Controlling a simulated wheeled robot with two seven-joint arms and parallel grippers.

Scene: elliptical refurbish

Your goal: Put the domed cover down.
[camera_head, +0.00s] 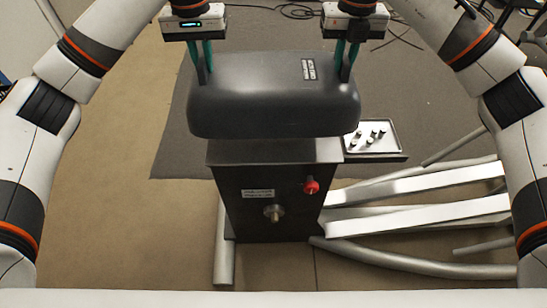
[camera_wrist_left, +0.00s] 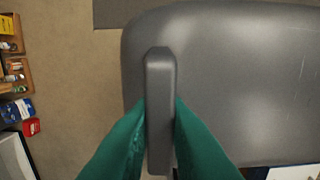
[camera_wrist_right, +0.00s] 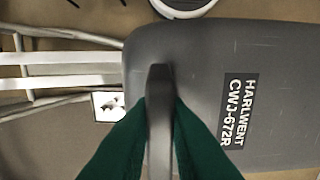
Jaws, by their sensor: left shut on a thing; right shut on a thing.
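The domed cover (camera_head: 265,92) is a dark grey rounded shell with a handle at each end and a label reading HARLWENT CWJ-672R (camera_wrist_right: 238,110). In the head view it shows above and in front of a dark box-shaped machine body (camera_head: 262,205); I cannot tell whether they touch. My left gripper (camera_head: 202,68) is shut on the cover's left handle (camera_wrist_left: 160,85). My right gripper (camera_head: 346,62) is shut on the other handle (camera_wrist_right: 159,100). The green fingers clasp each handle from both sides. The top of the machine body is mostly hidden by the cover.
The body's front has a red knob (camera_head: 311,186) and a brass fitting (camera_head: 273,212). A tray (camera_head: 378,137) with several small parts stands at right. Silver metal beams (camera_head: 420,206) extend to the right. A dark mat (camera_head: 172,150) lies behind; floor at left is clear.

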